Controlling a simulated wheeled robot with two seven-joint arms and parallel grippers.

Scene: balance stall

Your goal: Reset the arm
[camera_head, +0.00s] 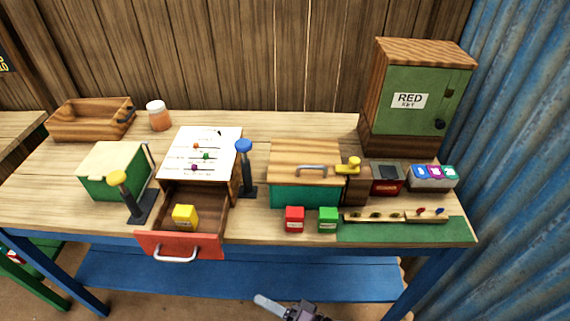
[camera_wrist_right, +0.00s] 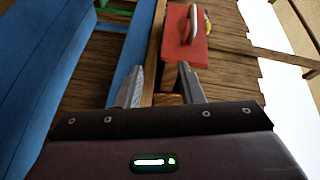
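My right gripper (camera_head: 290,308) shows in part at the bottom edge of the head view, in front of the table and below its top. In the right wrist view its two fingers (camera_wrist_right: 160,85) stand apart with nothing held between them. The red drawer front (camera_wrist_right: 200,45) with its metal handle shows beyond the fingers, apart from them. In the head view this drawer (camera_head: 152,246) is pulled out, with a yellow box (camera_head: 185,216) inside it. My left gripper is not in view.
The wooden table (camera_head: 250,225) carries a green box (camera_head: 108,183), yellow and blue levers, a lidded teal box (camera_head: 290,196), red (camera_head: 294,219) and green (camera_head: 328,219) small boxes, and a cabinet (camera_head: 428,100) marked RED. The open drawer juts past the front edge. A blue shelf (camera_head: 230,275) lies below.

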